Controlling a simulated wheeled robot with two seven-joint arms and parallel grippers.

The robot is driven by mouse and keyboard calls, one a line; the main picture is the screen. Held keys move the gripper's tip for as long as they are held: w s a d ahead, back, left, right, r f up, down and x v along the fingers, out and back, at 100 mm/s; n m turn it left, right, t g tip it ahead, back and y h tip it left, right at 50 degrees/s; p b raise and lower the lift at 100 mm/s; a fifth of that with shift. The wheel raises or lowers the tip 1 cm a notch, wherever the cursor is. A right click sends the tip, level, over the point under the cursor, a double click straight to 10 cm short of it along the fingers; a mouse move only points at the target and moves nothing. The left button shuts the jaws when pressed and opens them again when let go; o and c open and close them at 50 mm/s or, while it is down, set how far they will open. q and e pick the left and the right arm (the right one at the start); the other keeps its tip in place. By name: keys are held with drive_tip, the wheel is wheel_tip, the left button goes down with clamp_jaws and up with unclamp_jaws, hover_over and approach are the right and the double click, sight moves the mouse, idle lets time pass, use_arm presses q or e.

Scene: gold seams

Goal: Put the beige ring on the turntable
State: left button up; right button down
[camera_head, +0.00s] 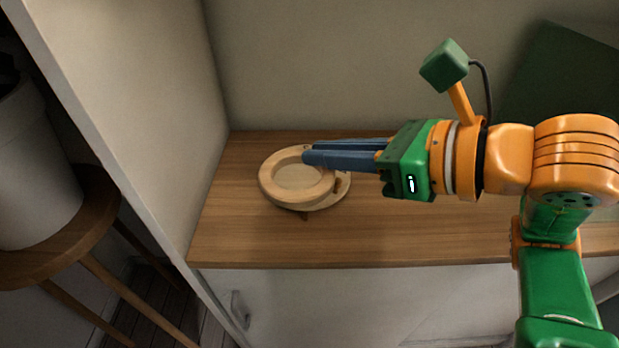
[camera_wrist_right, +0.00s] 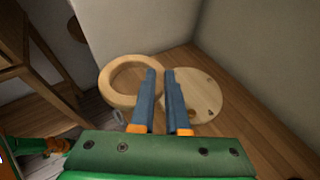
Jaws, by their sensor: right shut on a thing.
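The beige ring (camera_head: 270,188) is a thick round hoop at the fingertips of my right gripper (camera_head: 306,153). The gripper is shut on the ring's right rim. In the right wrist view the ring (camera_wrist_right: 107,86) is left of the blue fingers (camera_wrist_right: 160,72). The turntable (camera_head: 343,188) is a flat pale wooden disc on the counter, partly hidden by the ring and fingers in the head view. In the right wrist view the turntable (camera_wrist_right: 205,96) shows to the right of the ring, which only partly overlaps it. I cannot tell whether they touch. My left gripper is not in view.
The wooden counter (camera_head: 240,240) is clear around the turntable. A pale side panel (camera_head: 130,90) rises at its left and a wall (camera_head: 320,70) behind. A white pot (camera_head: 35,165) stands on a wooden stool (camera_head: 95,215) beyond the panel. A dark green panel (camera_head: 560,75) leans at back right.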

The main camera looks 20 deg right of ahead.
drive_tip(key=h, duration=0.1)
drive_tip(key=m+t+h+p, duration=0.1)
drive_tip(key=m+p, duration=0.1)
drive_tip(key=p, duration=0.1)
hover_over(305, 169)
drive_tip(key=d, duration=0.3)
wheel_tip(305, 169, down, 9)
drive_tip(key=shift+d+r, duration=0.15)
drive_tip(key=shift+r, duration=0.05)
wheel_tip(305, 169, down, 3)
drive_tip(key=shift+w+f, duration=0.1)
drive_tip(key=shift+f, duration=0.1)
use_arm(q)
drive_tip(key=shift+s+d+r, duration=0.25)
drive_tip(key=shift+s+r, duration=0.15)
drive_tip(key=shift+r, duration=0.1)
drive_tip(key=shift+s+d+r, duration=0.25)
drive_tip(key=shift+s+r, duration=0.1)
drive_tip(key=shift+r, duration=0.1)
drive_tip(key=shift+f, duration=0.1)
use_arm(e)
drive_tip(key=c, duration=0.9)
unclamp_jaws()
